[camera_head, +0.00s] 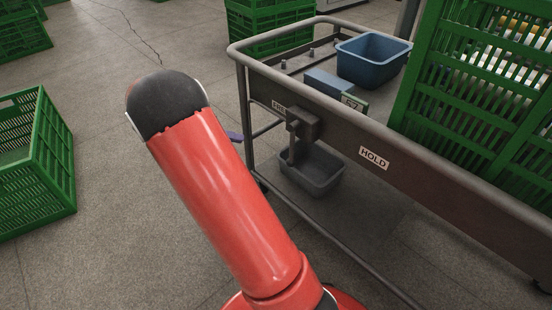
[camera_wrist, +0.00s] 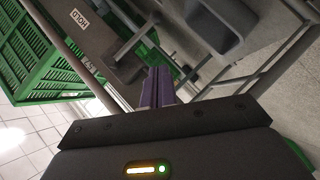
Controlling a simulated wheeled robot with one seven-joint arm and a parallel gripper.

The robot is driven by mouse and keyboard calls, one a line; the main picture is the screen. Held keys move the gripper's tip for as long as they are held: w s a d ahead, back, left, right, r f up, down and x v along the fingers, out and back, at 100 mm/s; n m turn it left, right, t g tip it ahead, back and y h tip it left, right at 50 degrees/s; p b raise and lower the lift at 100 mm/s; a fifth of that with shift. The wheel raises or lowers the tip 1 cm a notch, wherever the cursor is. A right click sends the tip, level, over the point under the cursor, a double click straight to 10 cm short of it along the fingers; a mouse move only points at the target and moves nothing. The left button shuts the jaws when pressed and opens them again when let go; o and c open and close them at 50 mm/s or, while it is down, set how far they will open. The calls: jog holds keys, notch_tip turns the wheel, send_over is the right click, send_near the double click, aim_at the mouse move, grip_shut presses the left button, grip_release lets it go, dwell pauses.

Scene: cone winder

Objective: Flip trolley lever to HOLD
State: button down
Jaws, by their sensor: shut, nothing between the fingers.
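The trolley (camera_head: 330,115) is a grey metal frame with a dark side rail. A boxy lever mount (camera_head: 303,124) sits on the rail beside a partly hidden label that seems to read FREE (camera_head: 279,107). Its thin lever (camera_head: 292,154) hangs down from the mount. The HOLD label (camera_head: 374,158) is further right along the rail; it also shows upside down in the wrist view (camera_wrist: 79,18). My gripper (camera_wrist: 158,73) has purple fingers, shut and empty, close to the dark mount (camera_wrist: 122,68). I cannot tell whether they touch. In the head view, my red arm hides most of the gripper.
A blue bin (camera_head: 373,60) stands on the trolley and a grey bin (camera_head: 312,170) sits low beneath the rail. Green crates stand at right (camera_head: 470,90), at the back (camera_head: 270,40) and at left (camera_head: 40,160). The floor (camera_head: 100,245) between the left crate and my arm is clear.

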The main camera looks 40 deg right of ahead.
aim_at(292, 147)
jog(key=shift+w+f, duration=0.25)
jog(key=shift+d, duration=0.1)
jog(key=s+a+b+x, duration=0.1)
jog(key=s+b+x, duration=0.1)
jog(key=x, duration=1)
jog(key=shift+s+f, duration=0.25)
jog(key=shift+f, duration=0.3)
jog(key=shift+s, duration=0.1)
